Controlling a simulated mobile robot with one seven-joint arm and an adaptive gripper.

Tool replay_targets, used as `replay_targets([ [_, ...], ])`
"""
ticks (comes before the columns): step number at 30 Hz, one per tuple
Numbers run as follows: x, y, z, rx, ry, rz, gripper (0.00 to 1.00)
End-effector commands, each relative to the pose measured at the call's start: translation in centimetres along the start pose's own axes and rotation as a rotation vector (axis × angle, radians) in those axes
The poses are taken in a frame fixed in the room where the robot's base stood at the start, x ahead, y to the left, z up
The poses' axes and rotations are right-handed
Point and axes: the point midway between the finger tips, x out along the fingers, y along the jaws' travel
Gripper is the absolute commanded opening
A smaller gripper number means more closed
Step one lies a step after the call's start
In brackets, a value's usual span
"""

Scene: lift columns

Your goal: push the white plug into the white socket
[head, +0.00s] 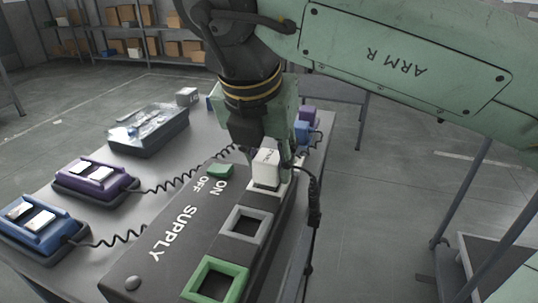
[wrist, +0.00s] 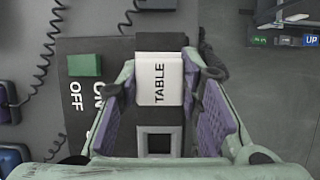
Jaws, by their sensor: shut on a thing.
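The white plug (head: 265,166) is a pale block. In the wrist view the plug (wrist: 160,82) reads "TABLE" on its top. My gripper (wrist: 162,76) is shut on it, with purple-padded fingers on its left and right sides. The white socket (head: 263,188) is at the far end of the dark supply box; part of its pale rim shows just under the plug. The plug looks upright and lined up over the socket. The socket's opening is hidden by the plug, so I cannot tell how deep it sits.
The supply box (head: 140,262) also has a grey socket (head: 246,225) and a green socket (head: 215,284), both empty, and a green switch (head: 220,171) near ON/OFF. A black cable (head: 315,195) hangs at the right. Blue (head: 40,225) and purple (head: 95,178) handsets lie left.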

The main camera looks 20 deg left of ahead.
Motion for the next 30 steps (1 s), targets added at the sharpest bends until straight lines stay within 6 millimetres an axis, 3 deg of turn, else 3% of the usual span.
replay_targets([
  [12,0.31,0.0,-0.13,0.0,0.0,0.0,0.08],
  [13,0.31,0.0,-0.12,0.0,0.0,0.0,0.33],
  [23,0.32,0.0,-0.14,0.0,0.0,0.0,0.55],
  [30,0.34,-0.01,-0.15,0.0,0.001,-0.001,0.57],
])
